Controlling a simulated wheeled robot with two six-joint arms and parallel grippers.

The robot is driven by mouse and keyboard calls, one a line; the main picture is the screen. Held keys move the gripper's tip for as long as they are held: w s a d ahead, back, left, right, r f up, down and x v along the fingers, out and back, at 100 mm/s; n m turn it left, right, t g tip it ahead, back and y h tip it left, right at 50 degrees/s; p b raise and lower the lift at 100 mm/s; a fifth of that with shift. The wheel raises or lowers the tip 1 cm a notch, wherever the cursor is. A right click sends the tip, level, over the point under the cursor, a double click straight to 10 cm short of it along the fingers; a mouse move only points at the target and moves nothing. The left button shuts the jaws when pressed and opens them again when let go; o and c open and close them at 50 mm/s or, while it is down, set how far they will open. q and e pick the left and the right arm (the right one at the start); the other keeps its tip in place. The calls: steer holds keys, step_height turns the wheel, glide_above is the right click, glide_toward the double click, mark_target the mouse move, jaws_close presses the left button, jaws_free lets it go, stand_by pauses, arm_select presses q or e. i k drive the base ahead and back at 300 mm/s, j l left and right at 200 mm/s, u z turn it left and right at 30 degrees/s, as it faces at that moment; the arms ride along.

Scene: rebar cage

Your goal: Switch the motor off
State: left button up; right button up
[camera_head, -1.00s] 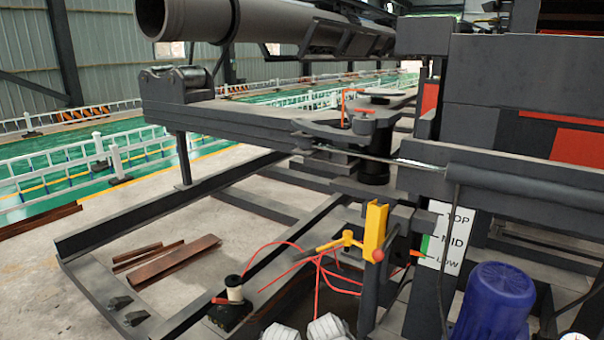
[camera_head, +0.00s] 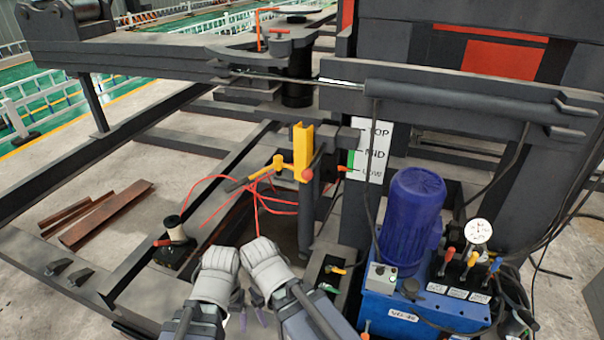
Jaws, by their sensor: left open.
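The motor (camera_head: 412,222) is a dark blue ribbed cylinder standing upright on a blue power unit (camera_head: 392,314) at the lower right.
A gauge (camera_head: 479,232) and red, yellow and blue levers (camera_head: 470,258) stand right of the motor. A yellow post (camera_head: 303,150) with handles and red cables is left of it. A TOP/MID/LOW sign (camera_head: 371,150) hangs behind. Dark steel beams surround the space.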

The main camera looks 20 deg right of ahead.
mark_target(380, 270)
steer(key=z, duration=1.3)
steer(key=u, duration=1.3)
steer(key=l+z, duration=0.1)
steer(key=z, duration=0.65)
steer(key=l+z, duration=0.15)
steer(key=z, duration=0.25)
steer(key=i+z, duration=0.1)
steer(key=z, duration=0.15)
